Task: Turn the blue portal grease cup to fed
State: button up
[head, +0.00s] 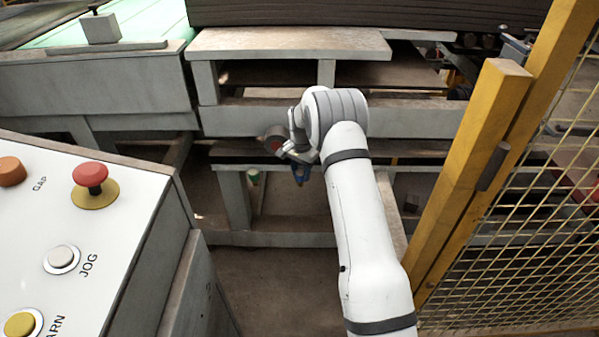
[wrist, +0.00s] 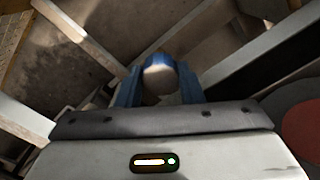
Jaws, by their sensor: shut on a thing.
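The blue portal grease cup (wrist: 158,60) shows in the wrist view as a blue rim around a pale round face. It sits between the two blue-looking fingers of my gripper (wrist: 159,88), which is shut on it. My wrist and fingers hide most of the cup there. I cannot read any mark for its turn position.
A round grey part with a red face (head: 273,139) is close left of my wrist. A small green and white cup (head: 253,177) is lower left. A control panel (head: 120,225) fills the left; a yellow post and mesh fence (head: 470,190) stand right.

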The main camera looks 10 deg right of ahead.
aim_at(301, 172)
jog(key=shift+w+r+m, duration=0.25)
jog(key=shift+m, duration=0.65)
jog(key=o, duration=1)
jog(key=shift+s+f, duration=0.15)
jog(key=shift+f, duration=0.05)
notch_tip(301, 172, up, 8)
jog(key=shift+f, duration=0.1)
jog(key=shift+p, duration=0.3)
